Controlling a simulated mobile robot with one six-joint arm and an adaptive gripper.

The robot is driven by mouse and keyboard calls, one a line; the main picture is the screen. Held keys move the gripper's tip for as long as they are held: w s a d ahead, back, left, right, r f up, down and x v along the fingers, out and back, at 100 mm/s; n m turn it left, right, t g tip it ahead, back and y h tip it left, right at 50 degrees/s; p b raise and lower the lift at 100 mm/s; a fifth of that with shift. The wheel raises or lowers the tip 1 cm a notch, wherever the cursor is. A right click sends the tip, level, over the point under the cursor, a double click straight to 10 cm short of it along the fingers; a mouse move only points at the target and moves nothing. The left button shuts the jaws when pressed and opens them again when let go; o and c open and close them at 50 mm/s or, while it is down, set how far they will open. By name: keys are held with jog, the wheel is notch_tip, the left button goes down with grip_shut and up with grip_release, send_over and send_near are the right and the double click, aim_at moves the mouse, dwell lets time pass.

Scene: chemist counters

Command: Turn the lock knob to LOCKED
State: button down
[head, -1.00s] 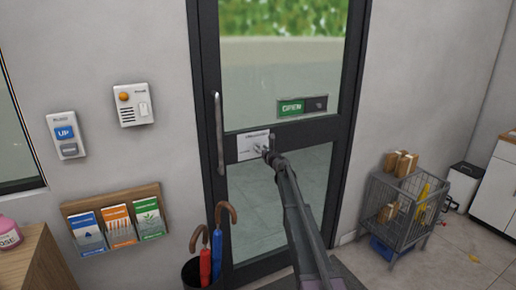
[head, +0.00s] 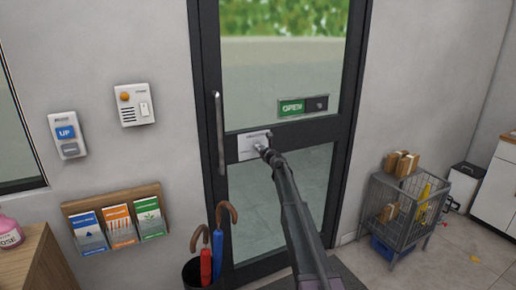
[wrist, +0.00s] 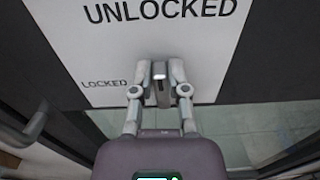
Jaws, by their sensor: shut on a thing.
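The lock plate (wrist: 110,50) is white and sits on the door's dark cross rail; it also shows in the head view (head: 247,146). In the wrist view it reads UNLOCKED in large letters at the top and LOCKED in small letters at the left. The lock knob (wrist: 159,70) is a small grey metal piece, standing upright in the wrist view, with its top end toward UNLOCKED. My gripper (wrist: 159,84) is shut on the knob, one finger on each side. In the head view, my gripper (head: 264,151) is at the plate and mostly covers the knob.
The door handle (head: 219,135) is a vertical bar left of the plate. A green OPEN sign (head: 291,107) is on the glass to the upper right. Umbrellas (head: 206,262) stand in a bin below left. A wire cart (head: 402,215) stands to the right.

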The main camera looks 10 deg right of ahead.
jog(key=shift+a, duration=0.1)
jog(key=shift+n, duration=0.4)
jog(key=n, duration=0.5)
jog(key=a+f+n+b, duration=0.1)
jog(key=n, duration=1.1)
jog(key=shift+s+a+f+b, duration=0.25)
jog(key=shift+s+f+b, duration=0.05)
jog(key=shift+f+b, duration=0.1)
jog(key=shift+n, duration=0.3)
